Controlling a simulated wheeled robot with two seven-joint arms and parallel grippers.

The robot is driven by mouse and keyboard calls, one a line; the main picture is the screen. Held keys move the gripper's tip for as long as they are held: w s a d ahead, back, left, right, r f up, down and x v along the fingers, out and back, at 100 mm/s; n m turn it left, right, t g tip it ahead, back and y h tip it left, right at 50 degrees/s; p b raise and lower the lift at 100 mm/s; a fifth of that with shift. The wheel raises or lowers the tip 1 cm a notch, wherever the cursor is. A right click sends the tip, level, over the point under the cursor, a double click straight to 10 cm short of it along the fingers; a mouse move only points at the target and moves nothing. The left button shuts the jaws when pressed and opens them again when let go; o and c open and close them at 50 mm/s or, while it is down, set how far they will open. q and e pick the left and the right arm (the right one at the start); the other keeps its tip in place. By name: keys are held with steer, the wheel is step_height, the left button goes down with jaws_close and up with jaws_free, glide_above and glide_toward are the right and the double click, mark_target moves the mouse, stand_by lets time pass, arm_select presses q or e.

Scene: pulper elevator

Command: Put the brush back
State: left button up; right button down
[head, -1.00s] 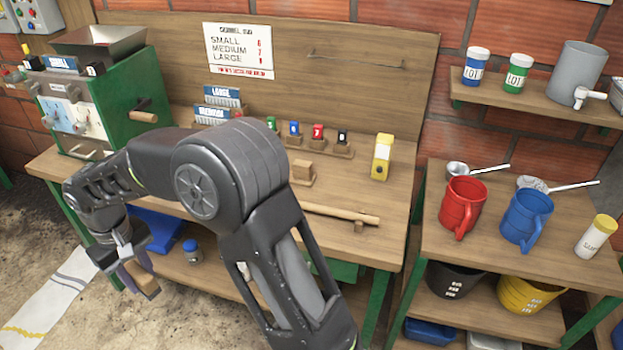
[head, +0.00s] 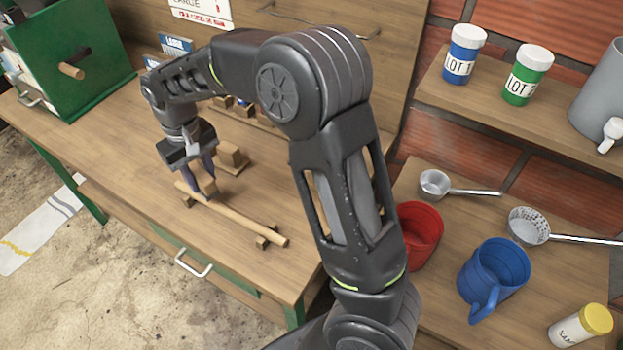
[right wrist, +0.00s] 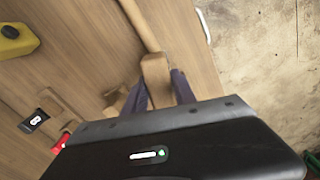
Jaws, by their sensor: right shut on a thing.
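My right gripper (head: 208,192) is over the wooden bench, pointing down, shut on a small wooden block that looks like the brush (head: 208,186). In the right wrist view the block (right wrist: 155,72) shows between the two dark fingers (right wrist: 160,90). A long wooden rod (head: 245,221) lies on small wooden rests just under and beside the fingertips. The block overlaps the rod in view; I cannot tell whether they touch. Any bristles are hidden. My left gripper is not in view.
A wooden block stand (head: 232,158) is close behind the gripper. The green machine (head: 75,60) stands at the bench's left. Red (head: 420,232) and blue (head: 492,280) jugs stand on the right table. The bench (head: 130,150) left of the gripper is clear.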

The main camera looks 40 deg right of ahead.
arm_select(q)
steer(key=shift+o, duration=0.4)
arm_select(e)
steer(key=shift+a, duration=0.1)
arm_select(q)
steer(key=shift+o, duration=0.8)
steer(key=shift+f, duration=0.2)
arm_select(e)
steer(key=shift+d, duration=0.25)
arm_select(q)
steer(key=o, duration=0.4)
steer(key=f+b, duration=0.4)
steer(key=b, duration=0.1)
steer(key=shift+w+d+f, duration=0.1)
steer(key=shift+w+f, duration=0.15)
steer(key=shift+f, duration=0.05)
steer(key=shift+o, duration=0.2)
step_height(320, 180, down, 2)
steer(key=b, duration=0.2)
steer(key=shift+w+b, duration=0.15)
steer(key=shift+b, duration=0.2)
arm_select(e)
steer(key=s+d+r+n, duration=0.1)
steer(key=s+d+r, duration=0.1)
steer(key=s+d, duration=0.3)
steer(key=s+d+r+n, duration=0.1)
steer(key=s+d, duration=0.4)
steer(key=d, duration=0.6)
steer(key=shift+r+n, duration=0.35)
steer(key=shift+n, duration=0.25)
